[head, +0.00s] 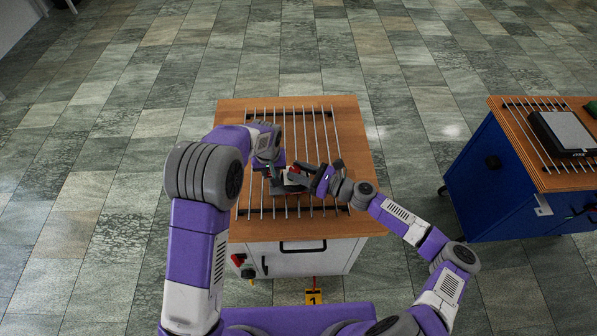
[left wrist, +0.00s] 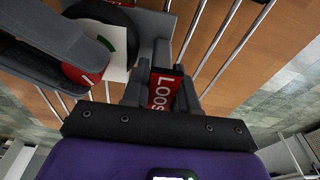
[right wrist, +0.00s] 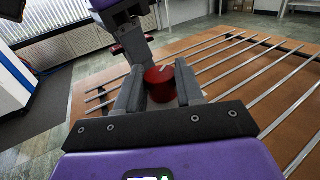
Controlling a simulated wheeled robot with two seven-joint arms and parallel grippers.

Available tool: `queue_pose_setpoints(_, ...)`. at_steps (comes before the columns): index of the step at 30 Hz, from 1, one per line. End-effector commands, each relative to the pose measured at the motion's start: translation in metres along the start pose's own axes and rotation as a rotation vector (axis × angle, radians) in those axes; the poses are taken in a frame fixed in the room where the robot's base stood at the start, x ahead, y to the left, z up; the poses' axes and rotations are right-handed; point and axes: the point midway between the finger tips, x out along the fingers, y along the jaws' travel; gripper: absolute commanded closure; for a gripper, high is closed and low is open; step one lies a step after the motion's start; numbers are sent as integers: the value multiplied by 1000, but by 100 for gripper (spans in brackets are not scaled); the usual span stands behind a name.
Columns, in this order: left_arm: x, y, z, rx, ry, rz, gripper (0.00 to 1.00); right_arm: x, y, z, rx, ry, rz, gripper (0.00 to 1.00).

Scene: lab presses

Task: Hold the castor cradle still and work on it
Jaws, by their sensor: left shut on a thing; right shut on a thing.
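The castor cradle (head: 287,188), a small dark grey piece, sits on the metal rods of the wooden-topped cabinet, mostly hidden by my grippers. My left gripper (head: 270,174) is shut on it; in the left wrist view a red label reading "LOOS" (left wrist: 161,90) shows between the fingers, its end covered. My right gripper (head: 299,176) comes from the right and is shut on a red round knob (right wrist: 160,84) on the cradle. A white plate with a green arc (left wrist: 112,45) lies beside the knob in the left wrist view.
The wooden top (head: 350,140) carries several parallel metal rods, with bare wood around them. The cabinet front has a dark handle (head: 303,247) and a red button (head: 239,260). A blue cabinet (head: 490,180) with a dark device (head: 562,132) stands at the right. Tiled floor is clear around.

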Motion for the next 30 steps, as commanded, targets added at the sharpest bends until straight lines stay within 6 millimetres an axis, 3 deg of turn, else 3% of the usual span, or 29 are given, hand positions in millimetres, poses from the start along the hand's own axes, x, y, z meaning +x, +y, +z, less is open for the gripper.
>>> queue_pose_setpoints(15,-2,2,-1,3,3,4,100,3,-8,-4,-3,9,461,93)
queue_pose_setpoints(30,-2,2,-1,4,3,4,100,5,-12,-5,0,7,717,93)
